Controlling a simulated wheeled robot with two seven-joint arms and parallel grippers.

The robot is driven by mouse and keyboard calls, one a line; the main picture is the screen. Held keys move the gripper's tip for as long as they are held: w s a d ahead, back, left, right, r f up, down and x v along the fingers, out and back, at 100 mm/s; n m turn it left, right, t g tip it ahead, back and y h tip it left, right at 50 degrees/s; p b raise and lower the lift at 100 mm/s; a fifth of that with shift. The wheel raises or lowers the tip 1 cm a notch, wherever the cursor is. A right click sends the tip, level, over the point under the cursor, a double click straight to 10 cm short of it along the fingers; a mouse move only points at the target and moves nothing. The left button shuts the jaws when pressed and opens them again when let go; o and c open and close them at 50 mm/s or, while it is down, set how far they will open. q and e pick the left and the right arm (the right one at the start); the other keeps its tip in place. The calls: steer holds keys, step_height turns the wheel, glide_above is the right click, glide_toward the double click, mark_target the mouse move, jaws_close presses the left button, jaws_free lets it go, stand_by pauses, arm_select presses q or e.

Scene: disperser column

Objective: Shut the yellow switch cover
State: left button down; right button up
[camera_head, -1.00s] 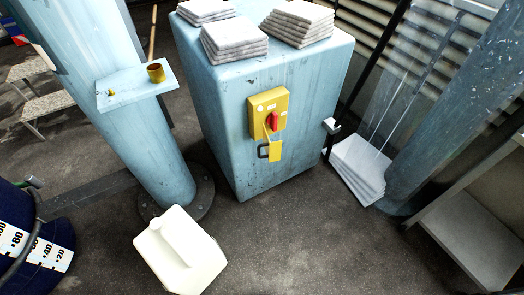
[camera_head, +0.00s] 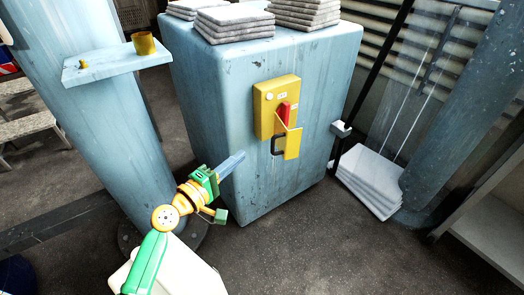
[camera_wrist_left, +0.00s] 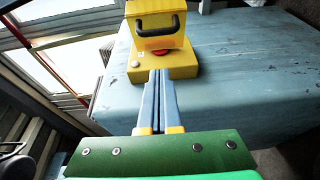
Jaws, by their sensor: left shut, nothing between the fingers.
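The yellow switch box (camera_head: 264,108) is mounted on the front of the light blue cabinet (camera_head: 215,110), with a red switch (camera_head: 284,113) on its face. Its yellow cover (camera_head: 293,144) stands open at the lower edge, with a dark handle (camera_head: 279,144) by it. In the left wrist view the cover (camera_wrist_left: 158,40) and handle (camera_wrist_left: 158,26) are at the top, above the box (camera_wrist_left: 170,68), with the red switch partly hidden. My left gripper (camera_head: 240,157) is shut and empty, left of and below the cover, apart from it in the head view. My right gripper is not in view.
White slabs (camera_head: 235,22) lie stacked on the cabinet. A blue column with a shelf (camera_head: 108,60) holding a yellow cup (camera_head: 144,43) stands left. A pale canister (camera_head: 185,270) stands below my left arm. More slabs (camera_head: 368,180) lie right. Floor before the cabinet is clear.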

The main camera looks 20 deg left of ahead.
mark_target(280, 136)
arm_select(q)
steer(key=w+d, duration=0.4)
steer(key=w, duration=0.1)
steer(key=shift+d+p, duration=0.4)
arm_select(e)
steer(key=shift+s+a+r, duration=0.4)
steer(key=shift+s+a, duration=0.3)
arm_select(q)
steer(key=shift+f, duration=0.1)
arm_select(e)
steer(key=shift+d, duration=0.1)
